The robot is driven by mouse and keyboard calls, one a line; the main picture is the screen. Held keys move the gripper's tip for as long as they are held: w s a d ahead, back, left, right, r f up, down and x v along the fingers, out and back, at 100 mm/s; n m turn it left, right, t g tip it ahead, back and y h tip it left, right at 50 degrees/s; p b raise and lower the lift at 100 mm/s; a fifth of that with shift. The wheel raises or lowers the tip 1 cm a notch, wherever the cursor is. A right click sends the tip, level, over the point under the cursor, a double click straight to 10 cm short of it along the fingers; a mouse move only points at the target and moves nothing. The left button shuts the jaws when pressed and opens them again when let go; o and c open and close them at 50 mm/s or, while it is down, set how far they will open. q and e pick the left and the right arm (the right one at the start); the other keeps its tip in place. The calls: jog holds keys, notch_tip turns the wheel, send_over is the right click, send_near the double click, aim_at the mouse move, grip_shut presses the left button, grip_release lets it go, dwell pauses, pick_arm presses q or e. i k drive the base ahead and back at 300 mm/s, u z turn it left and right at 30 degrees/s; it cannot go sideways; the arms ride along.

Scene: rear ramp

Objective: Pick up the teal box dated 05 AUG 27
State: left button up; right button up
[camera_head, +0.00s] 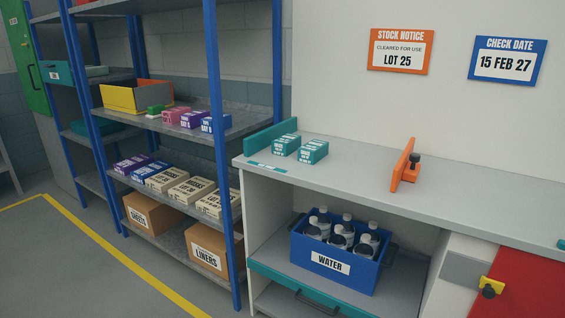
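Two teal boxes with white labels stand side by side on the grey counter: the left teal box (286,144) and the right teal box (313,151). Their print is too small to read, so I cannot tell which is dated 05 AUG 27. A teal upright board (270,136) stands just left of them, and a teal and white strip (265,167) lies along the counter's front edge. Neither of my grippers shows in the view.
The counter (360,172) is clear right of the boxes up to an orange stop (402,166) with a black knob. A blue WATER crate (338,265) with several bottles sits below. A blue-framed shelf rack (217,110) stands left. Signs read LOT 25 (401,51) and 15 FEB 27 (507,60).

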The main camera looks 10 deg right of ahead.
aim_at(312, 152)
jog(key=u, duration=0.05)
jog(key=k, duration=0.6)
jog(key=u, duration=1.45)
jog(key=i, duration=2.25)
jog(key=z, duration=0.75)
jog(key=i, duration=1.25)
jog(key=z, duration=1.25)
